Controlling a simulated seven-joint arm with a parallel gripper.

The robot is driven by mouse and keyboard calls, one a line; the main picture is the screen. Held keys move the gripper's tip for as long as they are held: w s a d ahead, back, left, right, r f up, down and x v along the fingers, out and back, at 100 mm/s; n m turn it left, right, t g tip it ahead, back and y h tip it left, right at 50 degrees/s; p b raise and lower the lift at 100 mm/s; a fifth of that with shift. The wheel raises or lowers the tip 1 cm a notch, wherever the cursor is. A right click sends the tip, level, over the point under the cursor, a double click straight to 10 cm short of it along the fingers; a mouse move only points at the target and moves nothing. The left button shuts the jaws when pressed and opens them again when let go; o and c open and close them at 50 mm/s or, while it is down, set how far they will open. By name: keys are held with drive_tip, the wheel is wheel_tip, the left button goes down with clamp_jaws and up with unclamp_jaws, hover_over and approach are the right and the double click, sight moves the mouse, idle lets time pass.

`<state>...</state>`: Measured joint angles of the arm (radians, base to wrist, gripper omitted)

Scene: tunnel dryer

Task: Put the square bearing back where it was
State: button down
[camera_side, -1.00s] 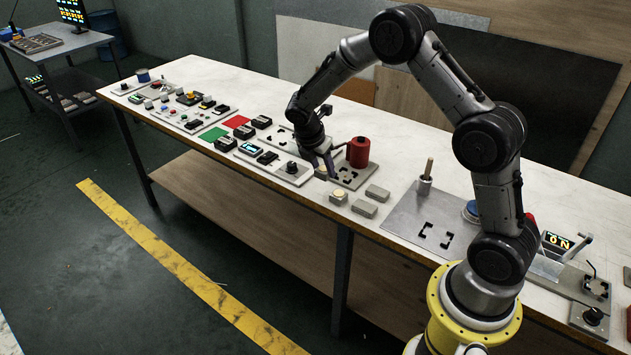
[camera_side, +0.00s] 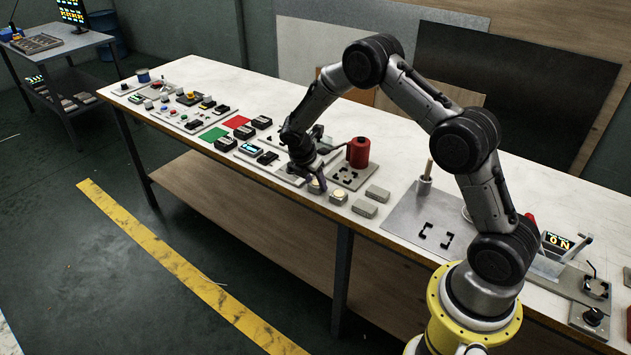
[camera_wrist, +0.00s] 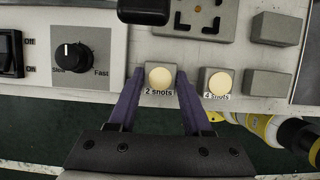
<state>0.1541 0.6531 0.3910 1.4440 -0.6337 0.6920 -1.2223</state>
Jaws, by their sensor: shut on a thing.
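I cannot make out a square bearing in either view. My gripper (camera_side: 316,183) is low at the front of the bench. In the wrist view its two purple fingers (camera_wrist: 159,85) stand either side of a small grey block with a pale round button labelled "2 shots" (camera_wrist: 160,77), and they are shut on it. The block shows partly in the side view. A plate with black corner brackets (camera_side: 346,177) lies beside the red cylinder (camera_side: 358,152); its bracketed middle looks empty. A larger grey plate (camera_side: 405,212) has empty black corner brackets (camera_side: 436,235).
A "4 shots" button block (camera_wrist: 217,82) stands just right of my fingers. Two plain grey blocks (camera_side: 377,193) (camera_side: 365,208) lie farther right. A Slow-Fast knob (camera_wrist: 73,56) is to the left. An upright post (camera_side: 426,175) rises from the larger plate.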

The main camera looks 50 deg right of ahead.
drive_tip(key=shift+c, duration=1.7)
unclamp_jaws()
drive_tip(key=shift+f, duration=0.15)
drive_tip(key=s+a+r+m+t+y, duration=0.1)
drive_tip(key=s+a+r+m, duration=0.2)
drive_tip(key=r, duration=0.7)
drive_tip(key=s+a+r+m, duration=0.1)
drive_tip(key=s+a+r, duration=0.25)
drive_tip(key=r, duration=0.65)
drive_tip(key=s+a+r+m+t+y, duration=0.1)
drive_tip(key=s+a+r+m, duration=0.1)
drive_tip(key=s, duration=0.6)
drive_tip(key=s+a+r+m+t+y, duration=0.1)
drive_tip(key=s+a+r+m+t, duration=0.1)
drive_tip(key=s+m, duration=0.5)
drive_tip(key=s+a+r+m+t+y, duration=0.1)
drive_tip(key=s+a+r+m, duration=0.2)
drive_tip(key=s, duration=0.7)
drive_tip(key=shift+a+r+m+t+y, duration=0.3)
drive_tip(key=shift+a+m, duration=0.7)
drive_tip(key=shift+a, duration=0.2)
